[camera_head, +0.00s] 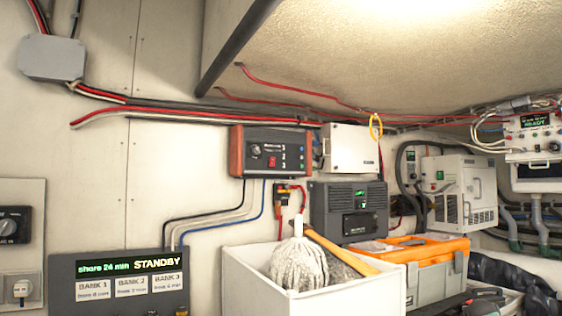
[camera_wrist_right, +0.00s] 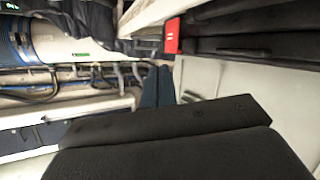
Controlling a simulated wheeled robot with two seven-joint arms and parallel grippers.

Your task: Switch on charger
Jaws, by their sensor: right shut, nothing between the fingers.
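A dark unit with orange-brown end caps (camera_head: 270,151) is fixed to the wall in the head view. Its front has a knob, a red rocker switch (camera_head: 272,162) and small buttons; the switch position is too small to tell. Below right of it is a dark grey ribbed unit (camera_head: 348,211) with a small green display. I cannot tell for certain which is the charger. A display panel (camera_head: 120,282) at lower left reads "shore 24 min STANDBY" above three bank labels. My right gripper (camera_wrist_right: 159,72) shows only in the wrist view, shut and empty. My left gripper is out of view.
A white bin (camera_head: 248,290) holding a mop head and a wooden handle stands in front of the wall units. An orange-topped toolbox (camera_head: 425,250) is beside it. In the wrist view, a red piece (camera_wrist_right: 172,36) lies just beyond my fingers, near a blue-white cylinder (camera_wrist_right: 75,38).

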